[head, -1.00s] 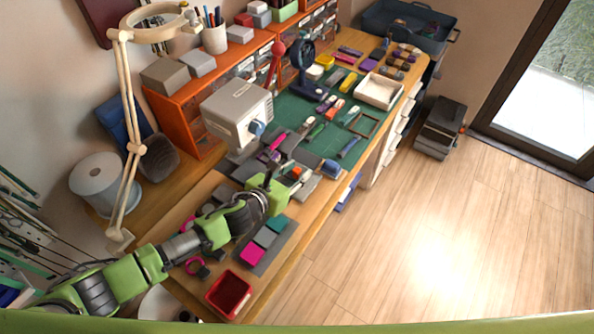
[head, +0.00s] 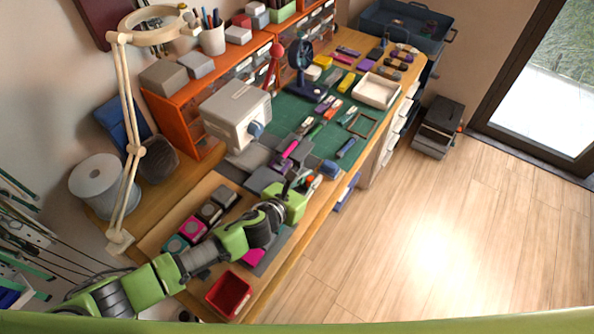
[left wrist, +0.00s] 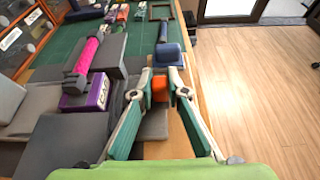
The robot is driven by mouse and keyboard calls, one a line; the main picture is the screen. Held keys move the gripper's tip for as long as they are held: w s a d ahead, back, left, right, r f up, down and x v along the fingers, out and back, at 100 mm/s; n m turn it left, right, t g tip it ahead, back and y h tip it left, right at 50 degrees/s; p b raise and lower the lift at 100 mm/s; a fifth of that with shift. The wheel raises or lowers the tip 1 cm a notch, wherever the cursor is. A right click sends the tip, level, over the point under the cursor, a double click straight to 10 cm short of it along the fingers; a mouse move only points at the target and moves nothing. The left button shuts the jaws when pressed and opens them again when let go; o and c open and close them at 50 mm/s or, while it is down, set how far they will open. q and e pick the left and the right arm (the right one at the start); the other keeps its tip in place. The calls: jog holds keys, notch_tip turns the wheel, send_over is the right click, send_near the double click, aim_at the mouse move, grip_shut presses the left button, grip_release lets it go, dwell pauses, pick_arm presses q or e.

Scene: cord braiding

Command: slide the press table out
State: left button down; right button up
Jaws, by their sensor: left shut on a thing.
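The press (head: 235,112), a pale grey box with a blue knob, stands on the bench by the orange shelf. Grey slabs lie in front of it. In the left wrist view a grey plate (left wrist: 155,126) lies low between my fingers, with an orange block (left wrist: 159,88) at its far end. The plate looks like the press table, but its link to the press is hidden. My left gripper (left wrist: 160,84) is shut on the orange block, near the bench's front edge. My right gripper is not in view.
A pink roll (left wrist: 86,56) and a purple box (left wrist: 88,92) lie left of my fingers. A dark blue block (left wrist: 168,54) is just beyond them. A red tray (head: 228,294) sits at the near bench end. The floor (head: 430,220) to the right is clear.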

pick_arm(q)
jog(key=s+d, duration=0.2)
jog(key=d, duration=0.1)
jog(key=shift+s+d, duration=0.15)
jog(key=shift+f, duration=0.1)
jog(key=c, duration=2)
grip_release()
jog(key=shift+o, duration=0.2)
jog(key=shift+v, duration=6)
